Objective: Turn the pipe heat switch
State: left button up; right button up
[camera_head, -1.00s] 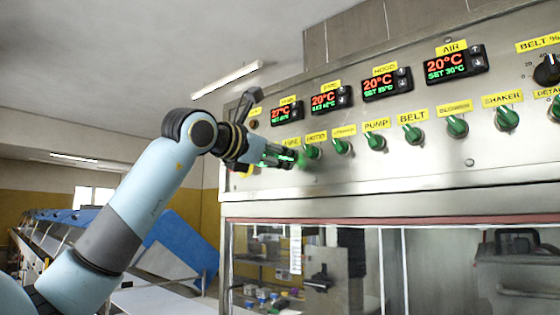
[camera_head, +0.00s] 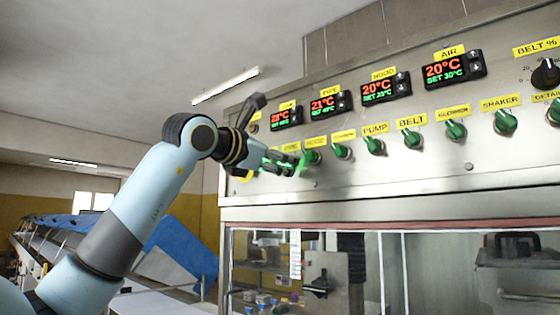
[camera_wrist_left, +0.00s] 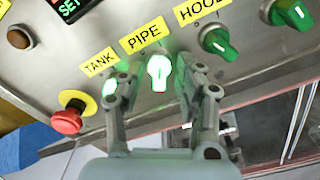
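The pipe heat switch (camera_wrist_left: 158,72) is a green knob below the yellow PIPE label (camera_wrist_left: 143,34). It glows brightly, and its handle stands nearly upright in the wrist view. My left gripper (camera_wrist_left: 160,92) is open, with one finger on each side of the knob; I see gaps between fingers and knob. In the head view my left gripper (camera_head: 277,162) is at the left end of the switch row and partly hides the switches there. The pipe display (camera_head: 328,104) seems to read 21°C. My right gripper is not in view.
The tank switch (camera_wrist_left: 110,86) glows green, partly behind a finger. The unlit hood switch (camera_wrist_left: 217,41) is close on the right. A red emergency button (camera_wrist_left: 68,120) is at the left. More switches, such as the pump switch (camera_head: 375,146), continue rightward along the steel panel.

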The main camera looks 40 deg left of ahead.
pick_arm(q)
jog(key=shift+s, duration=0.15)
jog(key=s, duration=0.7)
jog(key=shift+s+a, duration=0.15)
jog(key=shift+a, duration=0.1)
jog(key=shift+f, duration=0.1)
dwell(0.4)
